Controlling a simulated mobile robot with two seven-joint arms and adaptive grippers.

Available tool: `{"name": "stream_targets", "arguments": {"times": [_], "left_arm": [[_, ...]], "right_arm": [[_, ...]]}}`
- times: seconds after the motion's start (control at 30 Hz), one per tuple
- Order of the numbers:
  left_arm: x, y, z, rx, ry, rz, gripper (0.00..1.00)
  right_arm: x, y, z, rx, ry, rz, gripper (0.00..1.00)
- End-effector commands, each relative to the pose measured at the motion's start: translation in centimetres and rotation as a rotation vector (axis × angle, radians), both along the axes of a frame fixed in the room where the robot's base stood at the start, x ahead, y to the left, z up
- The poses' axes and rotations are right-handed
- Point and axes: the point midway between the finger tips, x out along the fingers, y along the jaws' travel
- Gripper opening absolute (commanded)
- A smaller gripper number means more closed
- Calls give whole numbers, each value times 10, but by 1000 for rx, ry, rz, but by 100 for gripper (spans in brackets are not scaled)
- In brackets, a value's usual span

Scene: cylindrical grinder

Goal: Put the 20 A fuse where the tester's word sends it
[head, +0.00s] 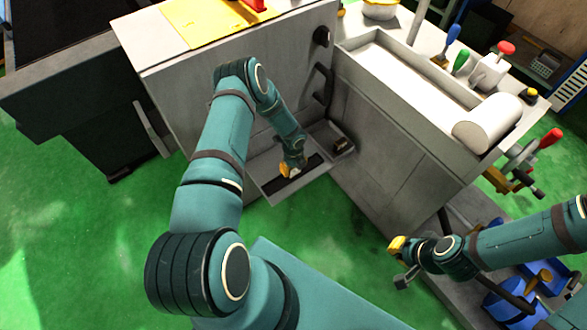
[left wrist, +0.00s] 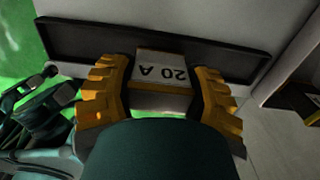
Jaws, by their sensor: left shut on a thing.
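My left gripper (head: 289,171) is low at the inner corner of the grey machine, over a grey tray (head: 268,186). In the left wrist view its yellow fingers (left wrist: 165,90) are shut on the 20 A fuse (left wrist: 162,68), a pale block whose "20 A" label reads upside down. A dark strip (left wrist: 90,42) lies just beyond the fuse; whether they touch is unclear. My right gripper (head: 400,258) is at the lower right, away from the tray; its finger gap cannot be made out. I cannot pick out a tester or its word.
Right of the strip, a tray compartment (head: 346,153) holds a small dark object (head: 339,144), also partly seen in the left wrist view (left wrist: 306,98). Grey machine walls rise behind and to the right. Green floor lies open in front.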

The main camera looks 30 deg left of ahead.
Motion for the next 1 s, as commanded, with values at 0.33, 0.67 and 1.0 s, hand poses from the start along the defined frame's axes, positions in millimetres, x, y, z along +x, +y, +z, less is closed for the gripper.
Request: {"name": "stream_targets", "arguments": {"times": [0.33,0.67,1.0], "left_arm": [[1,0,-7,0,-1,0,12],[0,0,-9,0,0,0,86],[1,0,-1,1,-1,0,86]], "right_arm": [[1,0,-3,0,-1,0,0],[1,0,-5,0,-3,-1,0],[0,0,1,0,-1,0,0]]}}
